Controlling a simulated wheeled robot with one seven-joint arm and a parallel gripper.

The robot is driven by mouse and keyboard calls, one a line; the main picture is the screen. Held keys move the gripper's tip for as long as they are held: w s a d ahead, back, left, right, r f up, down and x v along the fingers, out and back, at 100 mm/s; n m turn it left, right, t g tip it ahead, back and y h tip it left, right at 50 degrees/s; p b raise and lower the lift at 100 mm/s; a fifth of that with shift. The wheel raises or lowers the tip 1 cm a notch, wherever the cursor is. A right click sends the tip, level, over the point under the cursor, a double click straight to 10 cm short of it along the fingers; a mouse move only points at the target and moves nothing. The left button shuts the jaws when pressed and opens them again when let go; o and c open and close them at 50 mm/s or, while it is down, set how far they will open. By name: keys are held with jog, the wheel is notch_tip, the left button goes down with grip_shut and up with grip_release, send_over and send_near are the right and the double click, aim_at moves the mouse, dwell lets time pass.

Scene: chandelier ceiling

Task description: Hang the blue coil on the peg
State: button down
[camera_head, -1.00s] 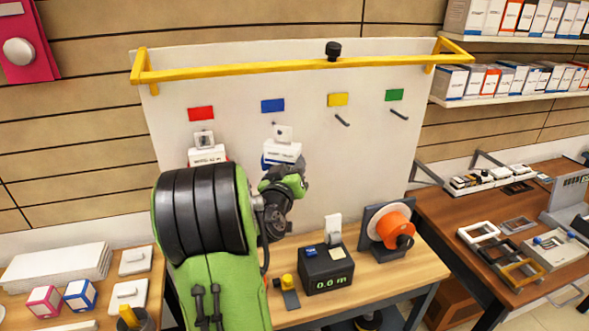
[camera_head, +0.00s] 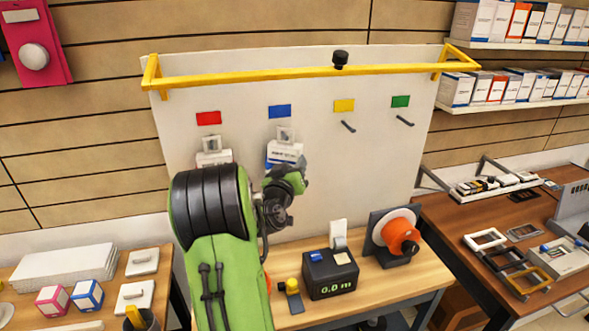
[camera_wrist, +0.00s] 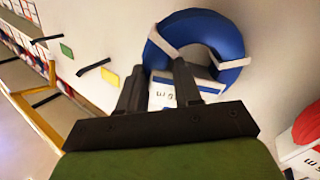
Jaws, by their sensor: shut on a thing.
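The blue coil (camera_wrist: 225,35) fills the top centre of the wrist view, a ring with white straps and a white printed label. My gripper (camera_wrist: 158,75) is shut on the coil's lower, labelled part. In the head view, the coil's white label (camera_head: 284,151) shows just above my gripper (camera_head: 285,171), with little blue visible. A pale square tab (camera_head: 286,134) stands above the label, under the blue marker (camera_head: 280,111). The peg under this marker is hidden, so I cannot tell whether the tab is around it or in front of it.
A red-marked coil with a white label (camera_head: 213,158) hangs close on the left. Bare pegs (camera_head: 348,126) stand under the yellow and green markers. A yellow rail (camera_head: 300,73) crosses the board above. The bench below holds a black meter box (camera_head: 330,274) and orange reel (camera_head: 400,232).

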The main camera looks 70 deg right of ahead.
jog(key=shift+w, duration=0.1)
dwell(0.3)
jog(key=c, duration=1.2)
grip_release()
jog(key=o, duration=0.5)
jog(key=shift+w+d+f, duration=0.1)
jog(key=shift+w+d, duration=0.05)
jog(key=shift+d, duration=0.1)
jog(key=shift+a, duration=0.1)
jog(key=a+b, duration=0.6)
jog(key=a, duration=0.9)
jog(key=shift+s+a+b, duration=0.2)
jog(key=shift+a+b, duration=0.2)
